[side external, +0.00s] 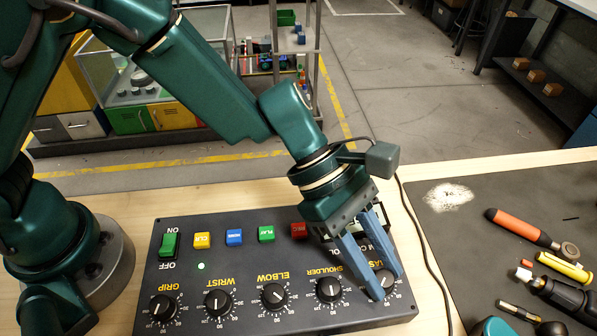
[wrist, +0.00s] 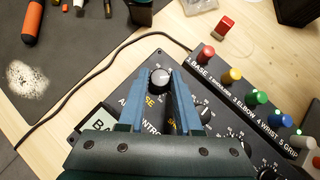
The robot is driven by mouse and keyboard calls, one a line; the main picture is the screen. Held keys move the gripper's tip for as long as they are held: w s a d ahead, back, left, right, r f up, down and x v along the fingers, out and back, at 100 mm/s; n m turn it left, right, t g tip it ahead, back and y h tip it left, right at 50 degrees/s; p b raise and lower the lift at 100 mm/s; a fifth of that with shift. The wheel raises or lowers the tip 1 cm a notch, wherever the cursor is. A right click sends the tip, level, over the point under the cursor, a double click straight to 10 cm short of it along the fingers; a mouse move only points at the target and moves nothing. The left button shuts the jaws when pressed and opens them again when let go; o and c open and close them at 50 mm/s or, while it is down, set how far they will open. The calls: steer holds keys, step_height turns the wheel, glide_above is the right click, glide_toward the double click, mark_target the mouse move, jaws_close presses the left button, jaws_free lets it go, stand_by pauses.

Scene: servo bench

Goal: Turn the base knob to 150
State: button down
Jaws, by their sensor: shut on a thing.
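The base knob (side external: 384,279) is at the right end of the knob row on the dark control box (side external: 225,256). My gripper (side external: 389,286) reaches down over it with its two blue fingers on either side. In the wrist view the grey-capped base knob (wrist: 160,78) sits between the fingertips (wrist: 160,72), which are shut on it. The fingers and the small picture hide most of its dial, so I cannot read its setting. A display (wrist: 100,122) beside my gripper shows letters starting "BA"; the rest is hidden.
The shoulder knob (side external: 329,289) stands close to the left of my fingers, with the elbow knob (side external: 274,295) beyond. Coloured pegs (wrist: 232,76) line a labelled strip beside the box. A black cable (side external: 425,240) runs past. Tools lie on the dark mat (side external: 450,235) at right.

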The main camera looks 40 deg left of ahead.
steer(key=m+g, duration=0.2)
steer(key=m+g+y, duration=0.1)
steer(key=shift+w+m, duration=0.25)
steer(key=shift+m, duration=0.15)
steer(key=shift+d+m+g+y, duration=0.1)
steer(key=shift+m+g+y, duration=0.3)
steer(key=shift+m+g, duration=0.5)
steer(key=shift+r+m+y, duration=0.1)
steer(key=shift+m+y, duration=0.2)
steer(key=shift+m, duration=0.3)
steer(key=c, duration=0.6)
jaws_free()
steer(key=shift+w, duration=0.1)
steer(key=shift+v, duration=2.45)
